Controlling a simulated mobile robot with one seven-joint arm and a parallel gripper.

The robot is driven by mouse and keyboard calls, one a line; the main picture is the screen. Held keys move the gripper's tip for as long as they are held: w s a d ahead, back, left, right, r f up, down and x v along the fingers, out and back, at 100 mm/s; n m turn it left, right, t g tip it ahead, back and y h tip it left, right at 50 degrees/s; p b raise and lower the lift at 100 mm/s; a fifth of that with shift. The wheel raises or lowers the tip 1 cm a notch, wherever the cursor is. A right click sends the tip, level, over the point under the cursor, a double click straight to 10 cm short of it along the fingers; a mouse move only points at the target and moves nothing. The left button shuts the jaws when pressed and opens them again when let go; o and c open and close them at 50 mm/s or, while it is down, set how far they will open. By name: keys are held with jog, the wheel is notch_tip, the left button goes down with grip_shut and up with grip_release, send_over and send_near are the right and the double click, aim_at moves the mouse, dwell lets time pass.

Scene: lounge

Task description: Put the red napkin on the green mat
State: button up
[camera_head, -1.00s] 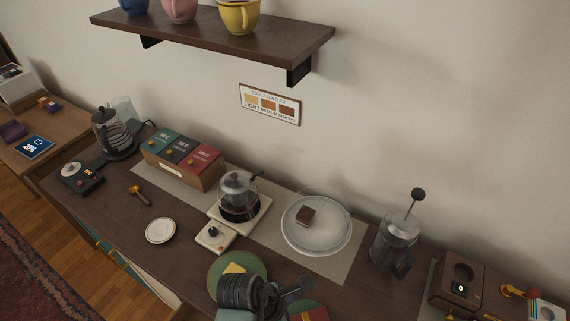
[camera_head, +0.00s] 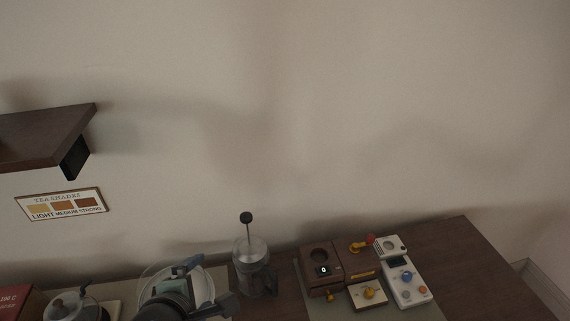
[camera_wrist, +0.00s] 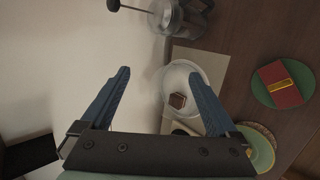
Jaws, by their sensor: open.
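In the wrist view a red napkin (camera_wrist: 288,96) with a yellow band lies on a round dark green mat (camera_wrist: 259,92) at the right. Part of a second round mat, lighter green (camera_wrist: 267,158), shows below it, with something yellow on it, partly hidden by my gripper. My gripper (camera_wrist: 158,75) is open with nothing between its fingers. The napkin is off to the right of the fingers, apart from them. In the head view my gripper and wrist show at the bottom, in front of the glass plate; neither the napkin nor the green mats are visible there.
A French press (camera_head: 255,270) stands right of the plate. Brown (camera_head: 320,272) and white (camera_head: 405,285) devices stand farther right. A shelf (camera_head: 45,135) juts from the wall.

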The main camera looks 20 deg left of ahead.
jog(key=w+d+r+m+t, duration=0.3)
jog(key=r+m, duration=0.1)
jog(key=r, duration=0.4)
jog(key=w+d+r+m+t+y, duration=0.1)
jog(key=w+d+r+m+t, duration=0.2)
jog(key=r, duration=0.5)
jog(key=w+d+r+m+t, duration=0.2)
jog(key=w+d+r+m, duration=0.2)
jog(key=r, duration=0.5)
jog(key=s+d+r+m+t+h, duration=0.1)
jog(key=s+d+r+m+t, duration=0.2)
jog(key=r, duration=0.5)
jog(key=s+d+r+m+t+h, duration=0.1)
jog(key=s+d+r+m+t, duration=0.3)
jog(key=d+r, duration=0.3)
jog(key=s+d+r+m+t+h, duration=0.2)
jog(key=d+r+m, duration=0.3)
jog(key=r, duration=0.5)
jog(key=shift+s+d+r+m+t, duration=0.3)
jog(key=shift+s+m+t, duration=0.1)
jog(key=shift+s+t, duration=0.35)
